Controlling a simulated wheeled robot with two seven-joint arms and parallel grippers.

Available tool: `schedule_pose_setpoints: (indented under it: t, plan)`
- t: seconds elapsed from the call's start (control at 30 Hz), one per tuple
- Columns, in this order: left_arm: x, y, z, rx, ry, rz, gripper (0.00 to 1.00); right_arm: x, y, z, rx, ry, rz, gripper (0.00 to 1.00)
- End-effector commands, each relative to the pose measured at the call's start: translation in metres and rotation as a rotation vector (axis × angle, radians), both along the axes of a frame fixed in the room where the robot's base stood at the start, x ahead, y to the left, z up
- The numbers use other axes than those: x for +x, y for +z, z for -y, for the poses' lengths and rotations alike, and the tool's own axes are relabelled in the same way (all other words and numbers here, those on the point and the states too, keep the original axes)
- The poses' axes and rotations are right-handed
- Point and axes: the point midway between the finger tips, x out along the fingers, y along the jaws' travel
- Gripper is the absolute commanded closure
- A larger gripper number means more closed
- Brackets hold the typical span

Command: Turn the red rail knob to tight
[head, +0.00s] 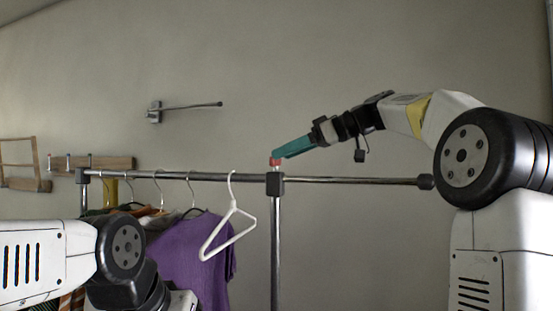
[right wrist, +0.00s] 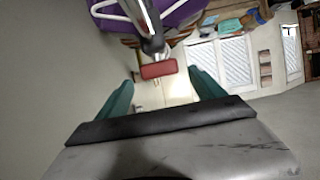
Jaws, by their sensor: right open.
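The red rail knob (head: 276,161) sits on top of the black joint (head: 275,184) where the rail meets its upright post. In the right wrist view the red knob (right wrist: 158,69) lies ahead, between and just beyond the two teal fingertips. My right gripper (head: 280,156) reaches in from the right with its teal fingers at the knob; its open jaws also show in the right wrist view (right wrist: 158,84). Whether a finger touches the knob I cannot tell. My left arm shows at lower left, but its gripper is not in view.
A white hanger (head: 230,222) hangs on the rail (head: 345,180) just left of the joint. A purple shirt (head: 190,250) and other clothes hang further left. A wall rod (head: 190,107) and a hook board (head: 90,163) are on the wall behind.

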Motion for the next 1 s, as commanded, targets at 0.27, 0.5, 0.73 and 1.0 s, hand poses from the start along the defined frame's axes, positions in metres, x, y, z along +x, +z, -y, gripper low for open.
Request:
schedule_pose_setpoints:
  t: [0.27, 0.5, 0.73, 1.0]
  plan:
    - [0.000, 0.000, 0.000, 0.000, 0.000, 0.000, 1.00, 0.010, -0.014, -0.030, -0.002, 0.001, -0.002, 0.22]
    - [0.000, 0.000, 0.000, 0.000, 0.000, 0.000, 1.00, 0.011, -0.015, -0.034, -0.002, 0.000, -0.001, 0.22]
    - [0.000, 0.000, 0.000, 0.000, 0.000, -0.001, 1.00, 0.011, -0.015, -0.034, -0.002, -0.001, -0.001, 0.49]
    - [0.000, 0.000, 0.000, 0.000, 0.000, -0.001, 1.00, 0.011, -0.015, -0.034, -0.002, -0.004, -0.001, 0.84]
